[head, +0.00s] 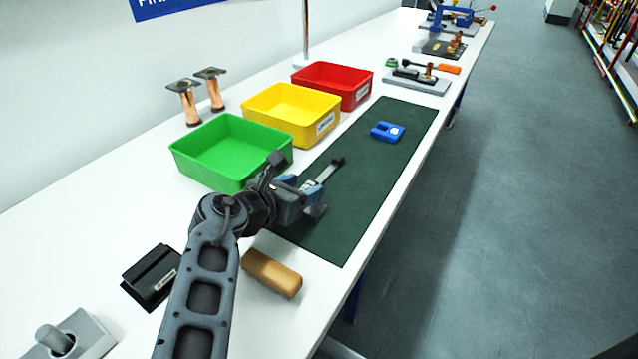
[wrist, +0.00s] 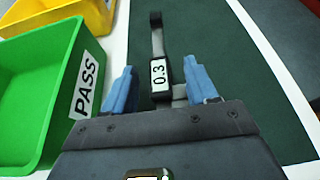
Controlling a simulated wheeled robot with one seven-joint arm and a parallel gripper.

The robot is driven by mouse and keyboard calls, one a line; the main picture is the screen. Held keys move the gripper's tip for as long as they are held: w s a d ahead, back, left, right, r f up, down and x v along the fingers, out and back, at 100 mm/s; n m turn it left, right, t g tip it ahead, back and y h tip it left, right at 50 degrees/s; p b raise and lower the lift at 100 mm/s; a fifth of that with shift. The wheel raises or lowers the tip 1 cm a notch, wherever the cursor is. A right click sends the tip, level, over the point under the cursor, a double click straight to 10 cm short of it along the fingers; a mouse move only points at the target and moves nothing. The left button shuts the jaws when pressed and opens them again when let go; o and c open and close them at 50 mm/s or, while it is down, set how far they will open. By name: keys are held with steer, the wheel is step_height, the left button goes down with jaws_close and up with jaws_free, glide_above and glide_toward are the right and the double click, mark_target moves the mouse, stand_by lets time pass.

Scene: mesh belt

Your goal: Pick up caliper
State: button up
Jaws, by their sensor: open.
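The caliper (head: 322,177) is a grey and black tool with a small display, lying on the dark green mat (head: 345,225). In the wrist view the caliper (wrist: 160,72) shows its display reading 0.3, with its long beam pointing away from me. My gripper (head: 312,200) is low over the mat at the near part of the caliper. In the wrist view my gripper (wrist: 162,92) is open, with one blue finger on each side of the caliper's body and a gap on both sides. The caliper's near end is hidden behind the gripper body.
A green bin (head: 205,172) labelled PASS in the wrist view stands close left of my gripper. A yellow bin (head: 262,128) and a red bin (head: 345,100) stand beyond it. A blue part (head: 387,131) lies farther along the mat. A tan block (head: 272,273) lies nearer me.

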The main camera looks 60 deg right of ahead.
mark_target(312, 182)
steer(key=shift+p+x, duration=0.3)
steer(key=shift+x, duration=1.7)
steer(key=shift+w, duration=0.15)
steer(key=shift+c, duration=0.2)
steer(key=shift+r, duration=0.1)
jaws_close()
